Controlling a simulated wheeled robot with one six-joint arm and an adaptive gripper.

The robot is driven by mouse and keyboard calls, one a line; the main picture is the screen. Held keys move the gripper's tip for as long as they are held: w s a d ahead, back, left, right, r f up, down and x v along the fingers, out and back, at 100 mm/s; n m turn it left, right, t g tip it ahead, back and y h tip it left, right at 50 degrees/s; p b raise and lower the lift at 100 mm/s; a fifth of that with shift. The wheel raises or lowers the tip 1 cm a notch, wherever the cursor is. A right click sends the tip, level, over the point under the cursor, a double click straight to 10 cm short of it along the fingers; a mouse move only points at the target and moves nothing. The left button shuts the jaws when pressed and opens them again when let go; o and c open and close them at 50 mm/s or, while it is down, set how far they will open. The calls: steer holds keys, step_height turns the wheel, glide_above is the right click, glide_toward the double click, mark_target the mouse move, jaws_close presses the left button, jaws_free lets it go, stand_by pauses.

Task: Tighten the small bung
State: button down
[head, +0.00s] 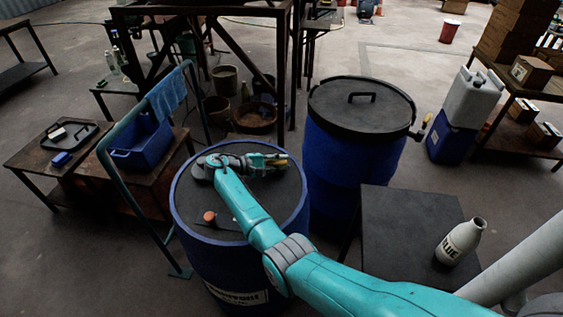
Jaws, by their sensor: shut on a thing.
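A blue drum (222,262) with a dark top stands in front of me. An orange-brown cap (210,217) sits on its top toward the near left; I cannot tell whether it is the large bung. My gripper (279,160) is low over the far right part of the drum top, pointing right. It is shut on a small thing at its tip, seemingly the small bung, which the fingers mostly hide. A yellowish patch shows at the fingertips. I cannot tell how the bung sits.
A second blue drum with a black handled lid (360,105) stands close at the right. A dark table (395,215) bears a white bottle marked GLUE (460,241). A teal rail (135,205) and a blue bin (143,148) are at the left.

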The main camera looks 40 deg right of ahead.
steer(key=shift+s+m+g, duration=0.1)
steer(key=shift+m+g, duration=0.4)
steer(key=c, duration=1)
jaws_free()
steer(key=v, duration=1.2)
steer(key=shift+r, duration=0.15)
